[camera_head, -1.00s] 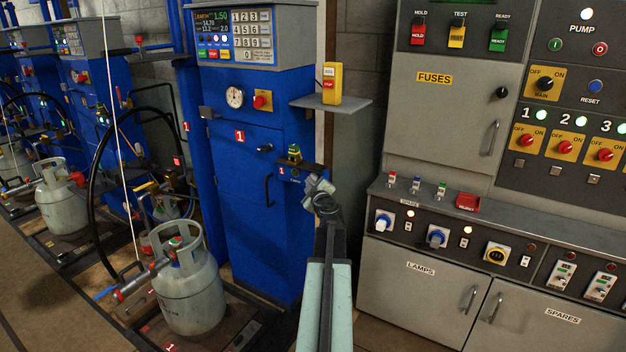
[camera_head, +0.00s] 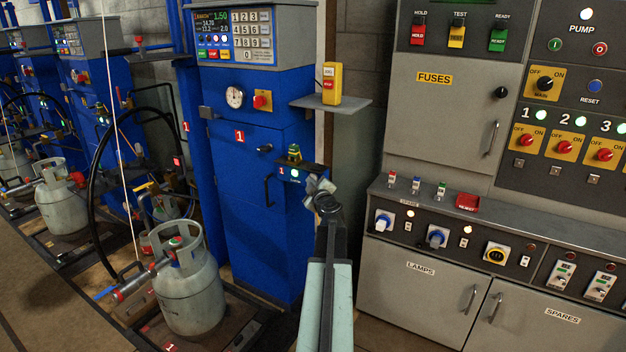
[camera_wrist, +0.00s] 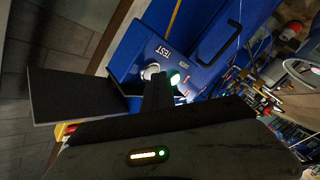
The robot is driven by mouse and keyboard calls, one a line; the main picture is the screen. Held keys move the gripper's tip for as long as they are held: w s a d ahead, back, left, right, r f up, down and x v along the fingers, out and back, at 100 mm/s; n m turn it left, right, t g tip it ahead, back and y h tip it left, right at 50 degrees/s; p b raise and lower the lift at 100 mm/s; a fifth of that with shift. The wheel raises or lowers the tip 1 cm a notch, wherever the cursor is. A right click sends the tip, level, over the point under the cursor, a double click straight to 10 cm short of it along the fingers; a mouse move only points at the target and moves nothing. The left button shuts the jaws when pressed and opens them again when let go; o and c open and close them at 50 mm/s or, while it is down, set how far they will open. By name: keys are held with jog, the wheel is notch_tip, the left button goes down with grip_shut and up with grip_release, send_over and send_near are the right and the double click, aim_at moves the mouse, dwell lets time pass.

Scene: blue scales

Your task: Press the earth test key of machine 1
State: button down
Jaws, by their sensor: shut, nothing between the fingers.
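Machine 1 is the blue cabinet (camera_head: 240,190) with a red 1 label, left of centre in the head view. A small blue test box (camera_head: 290,174) sticks out at its right side. In the wrist view the box (camera_wrist: 133,55) carries the word TEST, a round silver key (camera_wrist: 150,72) and a glowing pale green lamp (camera_wrist: 174,78). My gripper (camera_head: 316,184) is shut and empty, right at the box. Its fingertips (camera_wrist: 158,79) overlap the edge of the key in the wrist view, partly hiding it. I cannot tell how far the key is pushed in.
A grey shelf (camera_head: 352,106) with a yellow box (camera_head: 331,84) juts out above my gripper. A grey control cabinet (camera_head: 430,130) stands at the right. A gas cylinder (camera_head: 188,295) stands at the lower left, with a black hose (camera_head: 91,205) beside it.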

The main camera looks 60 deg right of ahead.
jog(key=shift+a, duration=0.8)
jog(key=shift+a, duration=0.1)
jog(key=a, duration=0.4)
jog(key=shift+a, duration=0.4)
jog(key=shift+w, duration=0.1)
dwell(0.4)
